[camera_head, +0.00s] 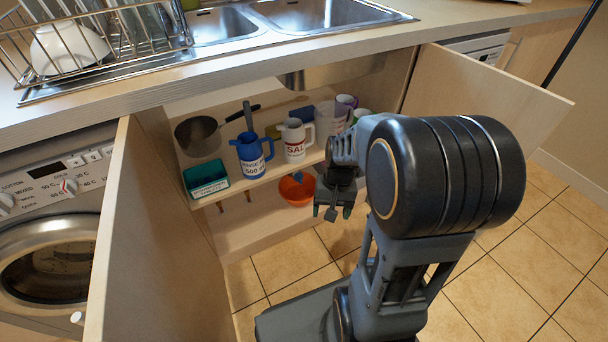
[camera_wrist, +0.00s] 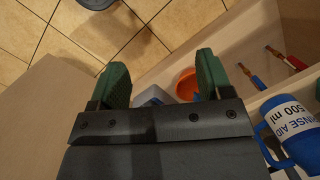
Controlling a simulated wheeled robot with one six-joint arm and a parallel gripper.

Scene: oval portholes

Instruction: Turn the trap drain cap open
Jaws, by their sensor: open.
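I cannot make out the trap drain cap for certain in either view. A small blue part (camera_head: 299,178) shows just over the orange bowl (camera_head: 296,192) in the open cupboard under the sink; I cannot tell whether it is the cap. My gripper (camera_head: 332,212) is open, in front of the cupboard and right of the bowl. In the wrist view its green fingers (camera_wrist: 160,85) stand wide apart. The orange bowl (camera_wrist: 187,84) and a grey-blue object (camera_wrist: 152,96) show between them, farther off; nothing is held.
On the cupboard shelf stand a blue rinse-aid jug (camera_head: 251,158), a white salt jug (camera_head: 295,140), a pan (camera_head: 198,135) and a green box (camera_head: 206,178). Open doors flank the cupboard, left (camera_head: 150,235) and right (camera_head: 485,92). Tiled floor (camera_head: 285,266) is free in front.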

